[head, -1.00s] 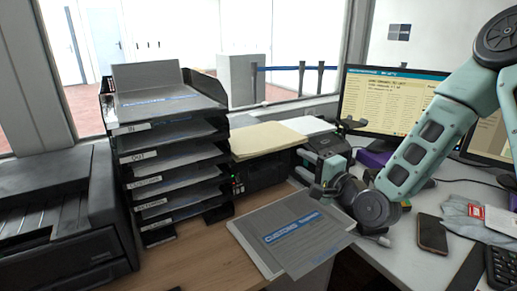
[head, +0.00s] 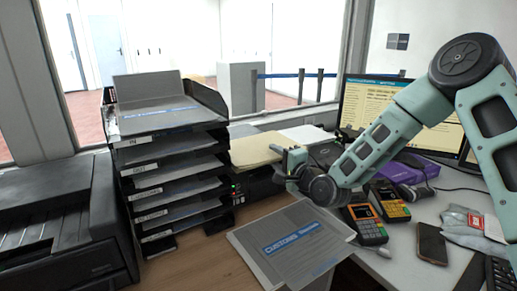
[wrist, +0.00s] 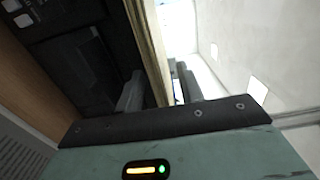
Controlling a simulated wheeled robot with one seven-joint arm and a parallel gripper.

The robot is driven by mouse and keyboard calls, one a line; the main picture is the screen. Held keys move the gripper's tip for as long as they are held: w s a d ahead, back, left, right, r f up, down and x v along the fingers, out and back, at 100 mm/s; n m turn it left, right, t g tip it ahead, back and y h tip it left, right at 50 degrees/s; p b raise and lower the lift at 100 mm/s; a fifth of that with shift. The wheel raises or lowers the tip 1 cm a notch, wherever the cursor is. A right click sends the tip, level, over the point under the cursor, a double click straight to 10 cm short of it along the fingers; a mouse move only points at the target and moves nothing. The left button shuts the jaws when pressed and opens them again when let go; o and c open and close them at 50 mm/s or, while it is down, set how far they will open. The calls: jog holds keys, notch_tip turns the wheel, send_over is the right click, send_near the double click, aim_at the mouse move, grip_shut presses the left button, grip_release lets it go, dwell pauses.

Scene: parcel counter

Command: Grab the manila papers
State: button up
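The manila papers (head: 252,151) are a flat cream stack lying on a black device beside the tray tower in the head view. My gripper (head: 290,160) is at the right end of the stack. In the wrist view the edge of the manila papers (wrist: 149,38) runs between the two fingers of my gripper (wrist: 159,72), one finger on each side. The fingers are apart, with a visible gap, so the gripper is open. The head view does not show clearly whether a finger touches the stack.
A black tray tower (head: 155,240) stands left of the papers. A grey customs folder (head: 290,243) lies in front. Card terminals (head: 366,224), a phone (head: 431,243) and a purple box (head: 400,172) are to the right. A black printer (head: 60,225) is far left.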

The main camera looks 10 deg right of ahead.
grip_shut()
jog(key=shift+r, duration=0.1)
